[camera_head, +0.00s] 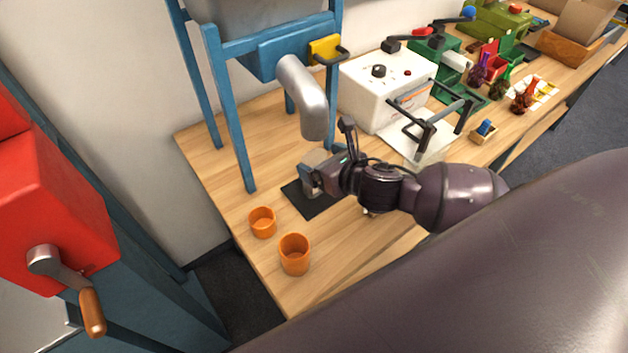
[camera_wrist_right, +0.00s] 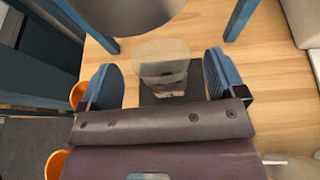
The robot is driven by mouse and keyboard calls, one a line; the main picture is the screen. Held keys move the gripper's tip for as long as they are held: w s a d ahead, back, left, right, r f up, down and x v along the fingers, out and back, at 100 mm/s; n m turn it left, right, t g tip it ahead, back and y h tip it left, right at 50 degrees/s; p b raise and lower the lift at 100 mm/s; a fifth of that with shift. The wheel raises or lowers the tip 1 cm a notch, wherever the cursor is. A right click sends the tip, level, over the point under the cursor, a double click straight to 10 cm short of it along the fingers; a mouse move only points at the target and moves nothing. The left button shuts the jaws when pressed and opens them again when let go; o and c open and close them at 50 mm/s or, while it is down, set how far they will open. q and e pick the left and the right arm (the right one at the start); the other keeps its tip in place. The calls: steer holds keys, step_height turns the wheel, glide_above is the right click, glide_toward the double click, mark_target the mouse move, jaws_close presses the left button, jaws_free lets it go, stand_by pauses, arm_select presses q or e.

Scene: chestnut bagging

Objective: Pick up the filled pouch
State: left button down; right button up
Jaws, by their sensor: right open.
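A translucent pouch (camera_wrist_right: 160,52) stands on a dark mat (camera_wrist_right: 205,95) below the metal spout. In the right wrist view it shows a darker content through its clear wall, and its lower part sits between my two blue finger pads. My right gripper (camera_wrist_right: 162,80) is open around the pouch, with a gap visible on each side. In the head view my right gripper (camera_head: 316,178) is low over the dark mat (camera_head: 318,206), and largely hides the pouch. My left gripper is not in view.
The grey spout (camera_head: 304,98) hangs just above, from a blue-framed hopper (camera_head: 275,50). Two orange cups (camera_head: 262,222) (camera_head: 294,254) stand on the table's near left. A white sealing machine (camera_head: 385,85) stands behind to the right. A red box with a crank (camera_head: 60,200) is at far left.

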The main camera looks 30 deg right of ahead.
steer(key=shift+w+a+f, duration=0.1)
steer(key=shift+w+f, duration=0.1)
steer(key=shift+w, duration=0.4)
steer(key=shift+c, duration=0.4)
steer(key=c, duration=1.2)
